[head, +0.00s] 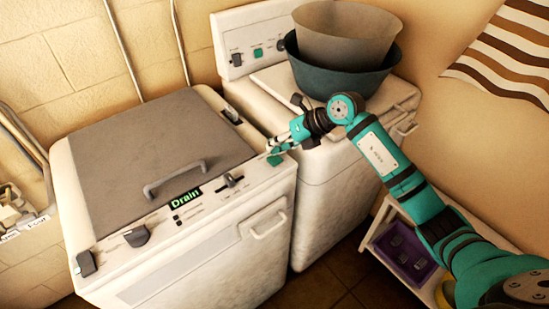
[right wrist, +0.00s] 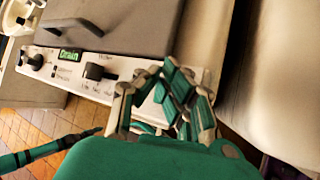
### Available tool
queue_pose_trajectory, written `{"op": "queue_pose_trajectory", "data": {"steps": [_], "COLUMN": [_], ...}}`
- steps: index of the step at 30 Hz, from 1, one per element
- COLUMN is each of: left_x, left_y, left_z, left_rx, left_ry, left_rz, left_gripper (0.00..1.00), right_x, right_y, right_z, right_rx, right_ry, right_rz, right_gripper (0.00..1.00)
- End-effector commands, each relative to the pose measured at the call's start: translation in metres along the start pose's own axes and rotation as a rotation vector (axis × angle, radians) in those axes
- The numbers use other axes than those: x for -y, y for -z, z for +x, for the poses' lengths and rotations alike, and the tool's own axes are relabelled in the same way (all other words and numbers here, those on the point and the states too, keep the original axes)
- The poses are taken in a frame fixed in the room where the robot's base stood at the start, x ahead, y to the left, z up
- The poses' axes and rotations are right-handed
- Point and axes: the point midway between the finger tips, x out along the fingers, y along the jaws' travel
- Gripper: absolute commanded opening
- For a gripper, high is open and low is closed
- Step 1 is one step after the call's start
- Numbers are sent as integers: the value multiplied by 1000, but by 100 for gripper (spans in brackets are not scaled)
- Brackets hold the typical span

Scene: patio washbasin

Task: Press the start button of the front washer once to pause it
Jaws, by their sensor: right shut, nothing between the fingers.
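The front washer (head: 205,262) is white with a grey lid and a lit green "Drain" display (head: 185,198). A green button (head: 276,160) sits at the right end of its control panel. My right gripper (head: 270,151) is shut and empty, with its fingertips just above or at this button; I cannot tell whether they touch. The right wrist view shows the fingers (right wrist: 163,75) over the panel's right end, and the display (right wrist: 69,56) further left. A thin teal and black arm part of mine (right wrist: 50,151) shows at lower left there; its finger state is unclear.
A second washer (head: 335,180) stands behind to the right, with a dark tub (head: 340,82) and a beige basin (head: 345,35) on it. Knobs (head: 137,236) and a slider (head: 232,180) line the panel. A low shelf with a purple crate (head: 405,252) stands at right.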

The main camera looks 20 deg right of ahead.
Motion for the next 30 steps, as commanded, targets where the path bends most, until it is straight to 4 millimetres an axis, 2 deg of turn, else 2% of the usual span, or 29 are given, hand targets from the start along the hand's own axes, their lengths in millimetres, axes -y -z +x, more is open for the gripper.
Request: {"op": "queue_pose_trajectory", "data": {"steps": [30], "left_x": [-1], "left_y": [-1], "left_z": [7], "left_rx": [1], "left_ry": [-1], "left_rz": [1], "left_gripper": [40], "right_x": [4], "right_y": [4], "right_z": [6], "right_rx": [1], "right_ry": [1], "right_rz": [0], "right_gripper": [0]}}
